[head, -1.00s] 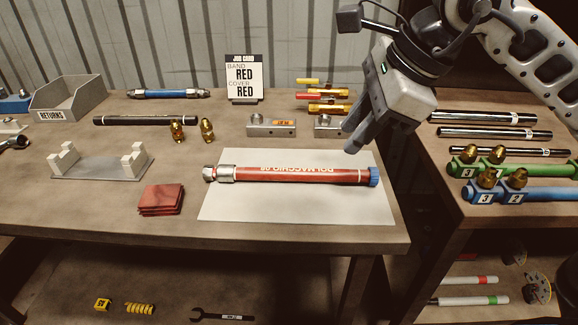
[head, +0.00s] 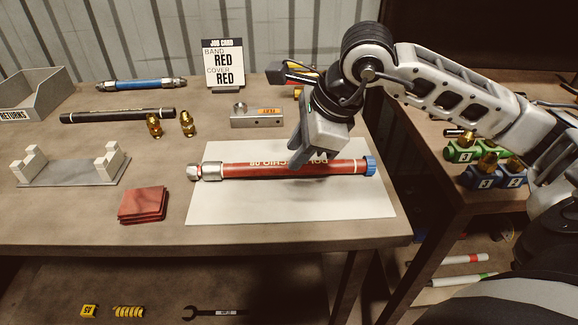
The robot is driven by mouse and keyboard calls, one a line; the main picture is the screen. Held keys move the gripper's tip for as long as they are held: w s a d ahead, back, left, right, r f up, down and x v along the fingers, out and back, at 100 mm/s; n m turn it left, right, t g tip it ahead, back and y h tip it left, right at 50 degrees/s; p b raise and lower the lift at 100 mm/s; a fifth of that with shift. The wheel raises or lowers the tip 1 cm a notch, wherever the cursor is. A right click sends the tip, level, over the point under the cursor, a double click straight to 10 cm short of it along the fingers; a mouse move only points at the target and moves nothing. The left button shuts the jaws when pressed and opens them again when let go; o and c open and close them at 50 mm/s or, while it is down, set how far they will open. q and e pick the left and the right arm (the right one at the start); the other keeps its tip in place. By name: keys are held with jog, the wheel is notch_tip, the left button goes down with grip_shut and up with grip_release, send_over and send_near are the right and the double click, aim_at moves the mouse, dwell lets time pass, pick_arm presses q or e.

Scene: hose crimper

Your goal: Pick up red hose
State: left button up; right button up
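The red hose (head: 235,168) lies on a white sheet on the bench, with a silver fitting at its left end and a blue cap at its right end. My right gripper (head: 294,160) is over the middle of the hose, with its fingers pointing down and apart. The fingertips cover a small part of the hose's upper edge; whether they touch it cannot be told. The hose rests flat on the sheet. My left gripper is not in view.
A red folded cloth (head: 141,204) and a grey cradle (head: 70,172) are to the left. Behind are a metal block (head: 257,118), brass fittings (head: 187,124), a black hose (head: 118,115), a blue hose (head: 140,85) and the job card (head: 223,62). The white sheet (head: 290,205) is clear in front.

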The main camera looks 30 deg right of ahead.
jog(key=x, duration=0.4)
jog(key=shift+f, duration=0.1)
jog(key=shift+w, duration=0.1)
grip_shut()
